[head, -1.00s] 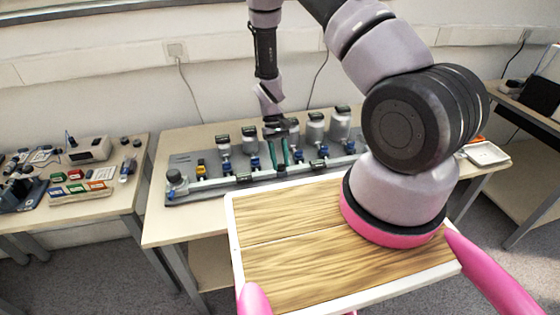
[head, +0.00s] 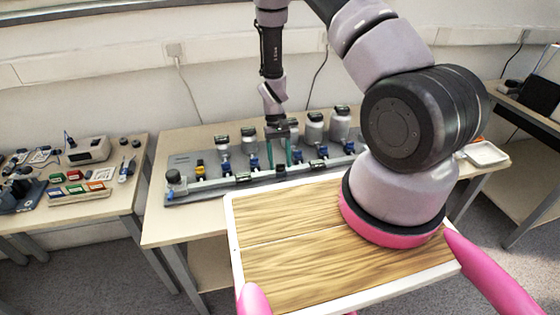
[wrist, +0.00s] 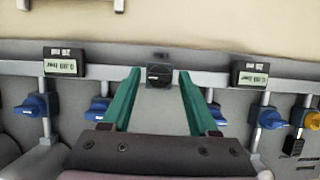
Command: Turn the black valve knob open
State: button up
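The black valve knob (wrist: 160,75) sits on a grey block on the pipe, in the upper middle of the wrist view. A dark slot or ridge runs level across its face. My gripper (wrist: 159,70) is open and empty, with one green finger on each side of the knob and a gap to it on both sides. I cannot tell how far the fingertips are from it in depth. In the head view my gripper (head: 282,160) points down over the middle of the valve rig (head: 183,195); the knob there is small and hard to make out.
Blue valve handles (wrist: 97,108) (wrist: 270,117) and a yellow one (wrist: 312,120) flank the knob. Two small displays (wrist: 62,66) (wrist: 250,72) stand on the pipe. Grey-white canisters (head: 315,128) line the rig's back. A wooden-topped tray (head: 300,230) is in front.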

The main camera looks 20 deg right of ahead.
jog(key=shift+r, duration=0.1)
jog(key=v, duration=1)
jog(key=shift+w+r, duration=0.2)
jog(key=shift+r, duration=0.05)
jog(key=shift+r, duration=0.1)
notch_tip(320, 180, up, 27)
jog(key=s+d+m+t+y, duration=0.2)
jog(key=s+t, duration=0.1)
jog(key=t, duration=0.2)
jog(key=s+d+r+m+t, duration=0.1)
jog(key=s+d+r+t, duration=0.1)
jog(key=s+r, duration=0.5)
jog(key=s+d+r+m+t, duration=0.1)
jog(key=s+r+t, duration=0.3)
jog(key=s+r, duration=0.4)
jog(key=shift+s+d+r+t, duration=0.15)
jog(key=shift+s+d+t, duration=0.2)
jog(key=shift+s, duration=0.5)
jog(key=shift+d, duration=0.1)
